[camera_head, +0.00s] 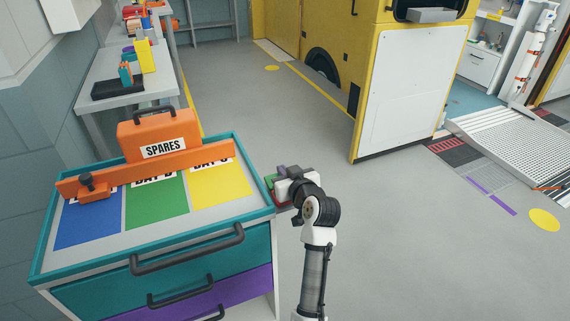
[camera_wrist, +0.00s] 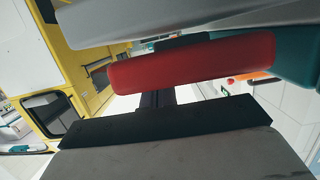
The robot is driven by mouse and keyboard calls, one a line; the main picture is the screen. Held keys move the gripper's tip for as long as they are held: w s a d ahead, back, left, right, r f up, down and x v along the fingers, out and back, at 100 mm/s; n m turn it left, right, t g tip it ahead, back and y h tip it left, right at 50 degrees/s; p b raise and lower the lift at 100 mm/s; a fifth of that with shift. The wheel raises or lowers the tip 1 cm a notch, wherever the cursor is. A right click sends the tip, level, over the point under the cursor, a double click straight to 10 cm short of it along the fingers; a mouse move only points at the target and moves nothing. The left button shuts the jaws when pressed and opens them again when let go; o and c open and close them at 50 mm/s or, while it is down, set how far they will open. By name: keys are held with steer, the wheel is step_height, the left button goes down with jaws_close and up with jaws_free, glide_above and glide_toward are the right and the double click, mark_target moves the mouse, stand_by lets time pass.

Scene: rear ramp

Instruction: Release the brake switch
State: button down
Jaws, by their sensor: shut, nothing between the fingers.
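A red bar with rounded ends (camera_wrist: 190,62), likely the brake switch, lies across the middle of the wrist view, close to the camera. In the head view, a small red part (camera_head: 283,203) and a green part show at the right side of the teal cart (camera_head: 275,208), partly hidden by my gripper. My gripper (camera_head: 284,178) is shut and empty beside the cart's right front corner. Its fingertips are hard to make out, and I cannot tell whether it touches the red part.
An orange SPARES case (camera_head: 158,135) and an orange bar (camera_head: 150,168) sit on the cart, over blue, green and yellow panels. A yellow vehicle (camera_head: 345,45) with a white panel stands behind. A metal ramp (camera_head: 510,140) is at right. The grey floor between is clear.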

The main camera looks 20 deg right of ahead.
steer(key=g+p, duration=0.2)
steer(key=p, duration=0.1)
steer(key=shift+w, duration=0.3)
steer(key=shift+f+g, duration=0.4)
steer(key=shift+f, duration=0.05)
steer(key=shift+w+r+p, duration=0.1)
steer(key=shift+p, duration=0.2)
steer(key=r+p, duration=0.2)
steer(key=w+r+p, duration=0.1)
steer(key=r, duration=0.1)
steer(key=shift+a+r+p, duration=0.15)
steer(key=shift+r+p, duration=0.2)
steer(key=shift+p, duration=0.05)
steer(key=s+b, duration=0.2)
steer(key=shift+s+d, duration=0.3)
steer(key=shift+s, duration=0.05)
steer(key=b+v, duration=0.1)
steer(key=v, duration=0.6)
steer(key=shift+s+a+b, duration=0.15)
steer(key=shift+s+b, duration=0.1)
steer(key=shift+b, duration=0.05)
